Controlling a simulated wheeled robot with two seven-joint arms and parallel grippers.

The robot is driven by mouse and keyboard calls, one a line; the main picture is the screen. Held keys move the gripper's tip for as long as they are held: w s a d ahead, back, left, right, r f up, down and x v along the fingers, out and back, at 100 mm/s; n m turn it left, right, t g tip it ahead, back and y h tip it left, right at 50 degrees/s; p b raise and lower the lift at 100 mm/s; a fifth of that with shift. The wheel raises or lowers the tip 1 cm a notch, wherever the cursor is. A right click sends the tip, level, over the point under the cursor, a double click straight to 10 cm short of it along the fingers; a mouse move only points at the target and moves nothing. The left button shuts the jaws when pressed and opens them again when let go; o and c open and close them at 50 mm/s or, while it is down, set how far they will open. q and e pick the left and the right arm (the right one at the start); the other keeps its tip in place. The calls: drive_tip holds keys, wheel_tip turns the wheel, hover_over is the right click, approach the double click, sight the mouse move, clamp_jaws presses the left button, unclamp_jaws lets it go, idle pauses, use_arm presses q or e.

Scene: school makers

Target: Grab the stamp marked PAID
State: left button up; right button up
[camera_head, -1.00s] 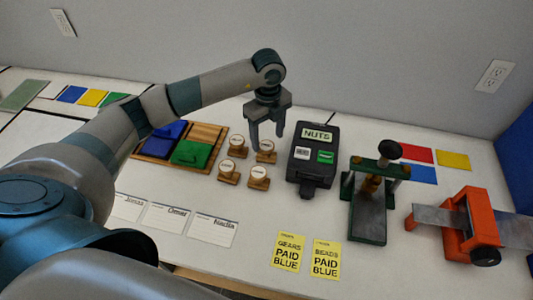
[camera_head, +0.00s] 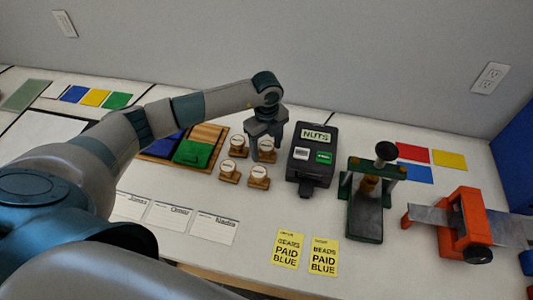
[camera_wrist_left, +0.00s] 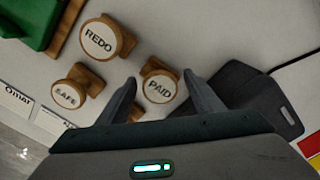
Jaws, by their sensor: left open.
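The PAID stamp (camera_wrist_left: 159,86) has a round white label on a wooden body. In the left wrist view it stands between the two fingertips of my left gripper (camera_wrist_left: 163,90), which is open and empty. In the head view my left gripper (camera_head: 266,151) is just above and around the back right stamp (camera_head: 267,146) of the group, partly hiding it. The REDO stamp (camera_wrist_left: 100,38) and the SAFE stamp (camera_wrist_left: 70,94) stand to the left. Another stamp (camera_wrist_left: 122,98) is mostly hidden behind the left finger. My right gripper is out of view.
A black device marked NUTS (camera_head: 313,155) stands close right of the stamps. A green pad (camera_head: 194,153) lies on a wooden tray to the left. A green press (camera_head: 368,205) and an orange tool (camera_head: 467,225) stand farther right. Name cards and yellow cards lie in front.

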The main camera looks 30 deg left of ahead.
sight(267, 145)
use_arm(q)
drive_tip(key=c, duration=1.2)
drive_tip(key=shift+r, duration=0.15)
wheel_tip(267, 145, up, 9)
drive_tip(key=b, duration=0.3)
drive_tip(key=shift+r, duration=0.4)
